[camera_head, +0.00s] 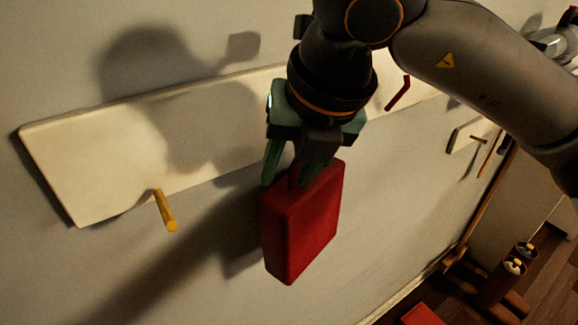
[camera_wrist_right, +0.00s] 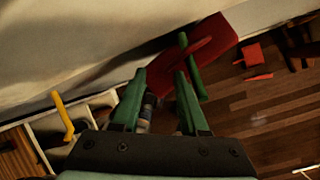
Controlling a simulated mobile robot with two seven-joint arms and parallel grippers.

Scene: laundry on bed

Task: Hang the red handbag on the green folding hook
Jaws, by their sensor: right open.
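The red handbag (camera_head: 302,222) is upright below my right gripper (camera_head: 292,176), close against the wall. Its handle is mostly hidden between the fingers in the head view. In the right wrist view the handbag (camera_wrist_right: 212,45) lies just beyond the open fingertips of my right gripper (camera_wrist_right: 160,72). The green folding hook (camera_wrist_right: 191,68) sticks out there, beside one finger and across the bag's handle end. I cannot tell for sure whether the handle loops around it. The hook is not clear in the head view, behind the gripper. My left gripper is not in view.
A pale wall board (camera_head: 75,165) carries a yellow hook (camera_head: 165,211) left of the bag and a dark red hook (camera_head: 398,94) to the right. Bottles (camera_head: 515,266) stand in a holder at lower right.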

